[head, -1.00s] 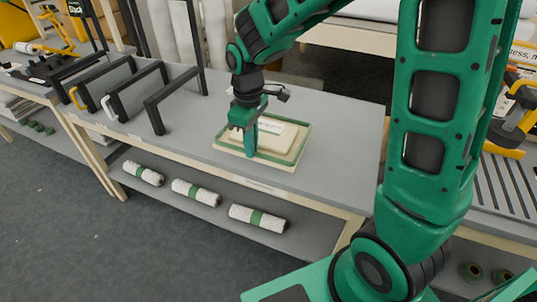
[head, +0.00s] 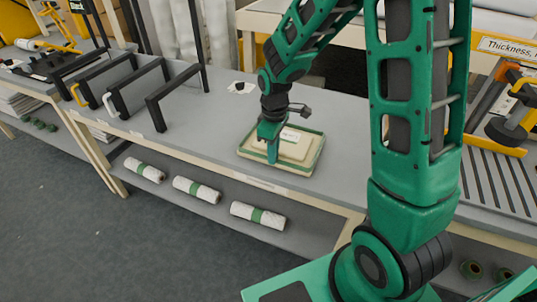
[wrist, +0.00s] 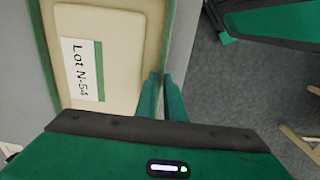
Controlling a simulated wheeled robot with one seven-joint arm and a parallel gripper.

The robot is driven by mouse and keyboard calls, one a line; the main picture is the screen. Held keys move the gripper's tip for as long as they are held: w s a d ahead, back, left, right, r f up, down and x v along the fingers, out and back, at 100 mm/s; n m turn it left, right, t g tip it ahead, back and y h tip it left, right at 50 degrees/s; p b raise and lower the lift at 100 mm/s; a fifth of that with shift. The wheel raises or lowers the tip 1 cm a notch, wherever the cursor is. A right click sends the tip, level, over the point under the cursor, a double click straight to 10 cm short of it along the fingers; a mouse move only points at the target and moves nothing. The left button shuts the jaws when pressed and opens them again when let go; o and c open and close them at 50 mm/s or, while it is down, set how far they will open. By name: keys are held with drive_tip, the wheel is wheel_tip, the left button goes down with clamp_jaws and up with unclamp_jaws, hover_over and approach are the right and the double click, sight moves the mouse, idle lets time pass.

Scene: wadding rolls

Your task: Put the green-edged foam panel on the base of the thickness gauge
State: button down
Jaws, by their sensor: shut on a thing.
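The green-edged foam panel (head: 300,150) is a cream slab with a green rim and a white label, over the grey bench at centre. It fills the left of the wrist view (wrist: 120,25), where the label reads "Lot N-54". My gripper (head: 272,157) points down at the panel's near left side. In the wrist view my gripper (wrist: 163,88) has one finger each side of the panel's green edge, shut on it. I cannot tell whether the panel touches the bench. The thickness gauge (head: 512,118), yellow and dark, stands at the right, partly out of frame.
Black frames (head: 165,95) with handles stand on the bench at left. A slatted grey surface (head: 490,165) lies in front of the gauge, beyond my arm. White rolls with green bands (head: 258,215) lie on the lower shelf.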

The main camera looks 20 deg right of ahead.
drive_tip(key=c, duration=1.9)
unclamp_jaws()
drive_tip(key=shift+o, duration=0.2)
drive_tip(key=shift+r, duration=0.1)
wheel_tip(320, 180, up, 12)
drive_tip(key=s+d+r+m, duration=0.2)
drive_tip(key=s+d+m, duration=0.5)
drive_tip(key=s, duration=0.5)
drive_tip(key=s+d+r+m, duration=0.1)
drive_tip(key=s+d+m, duration=0.6)
drive_tip(key=s, duration=0.6)
drive_tip(key=shift+s+d+r+m, duration=0.15)
drive_tip(key=shift+d+r+m, duration=0.25)
drive_tip(key=shift+d, duration=0.65)
drive_tip(key=shift+s+f+m, duration=0.1)
drive_tip(key=shift+s+m, duration=0.2)
drive_tip(key=shift+s, duration=0.2)
drive_tip(key=shift+c, duration=1.1)
